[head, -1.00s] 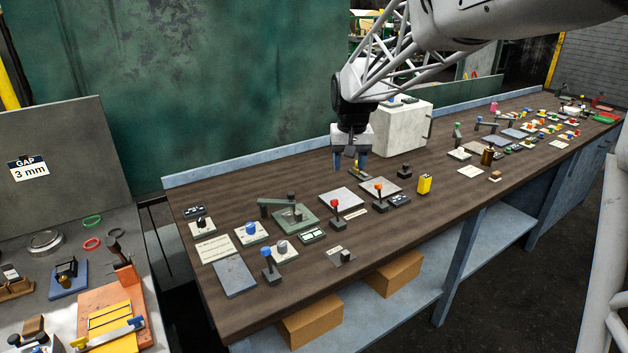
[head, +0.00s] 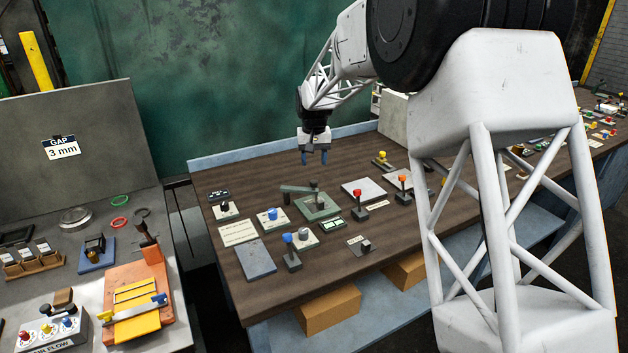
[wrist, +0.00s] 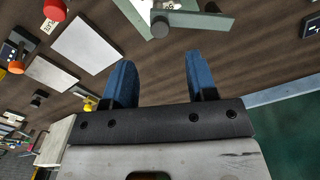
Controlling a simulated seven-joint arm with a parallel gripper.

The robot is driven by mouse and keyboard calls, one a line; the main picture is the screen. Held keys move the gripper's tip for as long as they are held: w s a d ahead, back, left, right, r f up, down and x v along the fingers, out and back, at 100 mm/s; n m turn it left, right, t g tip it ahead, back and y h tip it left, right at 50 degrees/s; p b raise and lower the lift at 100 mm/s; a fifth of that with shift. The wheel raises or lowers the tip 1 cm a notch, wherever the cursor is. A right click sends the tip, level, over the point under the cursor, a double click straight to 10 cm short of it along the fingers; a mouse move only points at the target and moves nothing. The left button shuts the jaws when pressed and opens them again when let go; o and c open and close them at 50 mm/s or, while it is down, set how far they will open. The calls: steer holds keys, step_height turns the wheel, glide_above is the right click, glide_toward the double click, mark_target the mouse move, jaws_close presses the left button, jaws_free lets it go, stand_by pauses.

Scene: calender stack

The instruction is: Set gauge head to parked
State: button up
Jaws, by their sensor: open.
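No label that I can read names the gauge head, so I cannot tell for certain which device it is. A grey-green swing arm (head: 298,189) sits on a green base plate (head: 328,211) on the brown bench; in the wrist view the arm (wrist: 205,24) shows at the top. A red-knobbed lever (head: 357,197) and an orange-knobbed lever (head: 402,183) stand to its right. A blue-knobbed lever (head: 289,244) stands in front. My gripper (head: 314,158) is open and empty, in the air above and behind the swing arm. Its blue fingers are spread in the wrist view (wrist: 158,80).
Pale flat plates (head: 364,189) and a blue-grey plate (head: 256,260) lie on the bench (head: 221,184). A pale block (head: 396,121) stands at the back right, partly behind my arm. A side table (head: 195,303) with an orange fixture (head: 155,283) is at left.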

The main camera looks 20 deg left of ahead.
mark_target(314, 181)
steer(key=shift+f, duration=0.1)
stand_by(0.3)
steer(key=shift+f, duration=3.8)
jaws_close()
